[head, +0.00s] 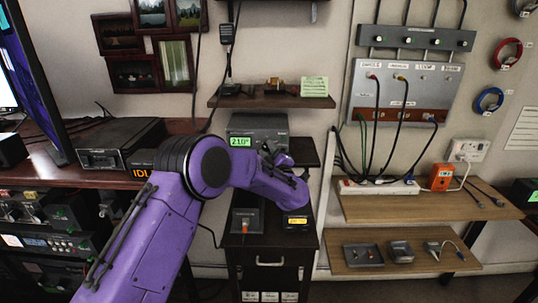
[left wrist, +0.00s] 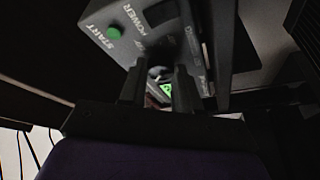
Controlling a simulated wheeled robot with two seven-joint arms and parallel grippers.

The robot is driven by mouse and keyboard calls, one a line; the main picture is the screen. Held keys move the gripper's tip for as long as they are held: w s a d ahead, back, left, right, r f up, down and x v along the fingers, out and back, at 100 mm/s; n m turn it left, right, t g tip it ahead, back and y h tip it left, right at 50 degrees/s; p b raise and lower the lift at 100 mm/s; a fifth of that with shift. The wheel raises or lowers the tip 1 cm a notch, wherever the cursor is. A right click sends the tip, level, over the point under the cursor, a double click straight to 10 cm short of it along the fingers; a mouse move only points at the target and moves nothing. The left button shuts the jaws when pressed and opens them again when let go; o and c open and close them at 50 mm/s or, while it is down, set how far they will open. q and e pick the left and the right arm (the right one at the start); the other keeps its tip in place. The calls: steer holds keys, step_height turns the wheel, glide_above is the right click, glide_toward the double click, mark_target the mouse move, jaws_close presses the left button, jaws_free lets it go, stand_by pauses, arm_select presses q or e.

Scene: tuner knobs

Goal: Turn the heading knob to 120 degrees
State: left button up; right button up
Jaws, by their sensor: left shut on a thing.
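A dark device (head: 258,125) stands on the black cabinet, with a green display (head: 241,142) that seems to read 210 or 21.0. My purple left arm reaches across in front of it, and its hand hides the right part of its front. In the left wrist view my left gripper (left wrist: 158,88) has its two dark fingers closed on a small round knob (left wrist: 156,72) at a grey panel (left wrist: 140,30). The panel carries the words START and POWER and a green button (left wrist: 113,33). The knob's pointer and label cannot be read. My right gripper is not in view.
A small box with an orange display (head: 297,221) and a dark tray (head: 247,221) are on the cabinet's front part. A shelf (head: 270,102) hangs above. A cabled panel (head: 405,90) and wooden shelves (head: 430,205) are at right. A monitor (head: 40,85) stands at left.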

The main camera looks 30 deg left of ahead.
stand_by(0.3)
arm_select(q)
steer(key=o, duration=1.1)
steer(key=shift+c, duration=0.2)
steer(key=b+v, duration=0.2)
steer(key=v, duration=0.8)
steer(key=shift+d+b, duration=0.25)
steer(key=shift+b, duration=0.15)
